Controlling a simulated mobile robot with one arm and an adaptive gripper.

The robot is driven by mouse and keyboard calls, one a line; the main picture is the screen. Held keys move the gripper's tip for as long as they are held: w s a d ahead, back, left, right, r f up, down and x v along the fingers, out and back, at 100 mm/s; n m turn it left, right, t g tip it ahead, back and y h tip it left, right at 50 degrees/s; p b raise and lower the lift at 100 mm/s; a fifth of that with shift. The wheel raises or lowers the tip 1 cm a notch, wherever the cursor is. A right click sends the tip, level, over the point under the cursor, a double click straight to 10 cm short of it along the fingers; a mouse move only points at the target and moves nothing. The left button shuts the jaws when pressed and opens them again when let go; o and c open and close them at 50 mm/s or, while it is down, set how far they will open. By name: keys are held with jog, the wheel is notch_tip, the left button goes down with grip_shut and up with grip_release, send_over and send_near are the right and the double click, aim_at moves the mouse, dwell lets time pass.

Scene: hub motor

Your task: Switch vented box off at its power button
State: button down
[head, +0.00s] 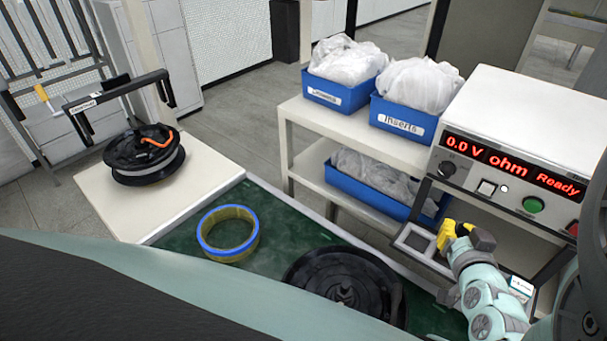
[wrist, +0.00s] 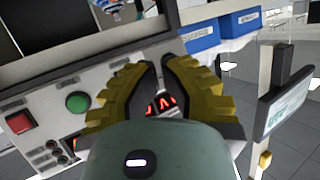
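The vented box is most likely the white instrument (head: 535,115) at the right of the head view. Its red display reads "0.0 V ohm Ready". No readable label shows which is the power button. In the wrist view the red button (wrist: 19,122) and green button (wrist: 77,102) show left of my gripper (wrist: 160,62). My gripper's yellow fingers nearly meet at the tips, empty, in front of the display (wrist: 160,102).
Blue bins (head: 403,122) with plastic bags stand on the white shelf (head: 310,120) left of the instrument. A black-framed tray (head: 415,240) is beside my gripper. A blue-yellow ring (head: 228,232) and a black hub (head: 345,285) lie on the green mat (head: 180,240).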

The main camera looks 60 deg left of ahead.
aim_at(487, 189)
jog(key=shift+a, duration=0.1)
jog(key=w+a+r+b, duration=0.1)
jog(key=w+a+b, duration=0.1)
jog(key=w, duration=0.6)
jog(key=shift+w+r+b, duration=0.15)
jog(key=shift+w+b, duration=0.1)
jog(key=shift+b, duration=0.35)
jog(key=shift+a, duration=0.1)
jog(key=c, duration=1.6)
grip_release()
grip_shut()
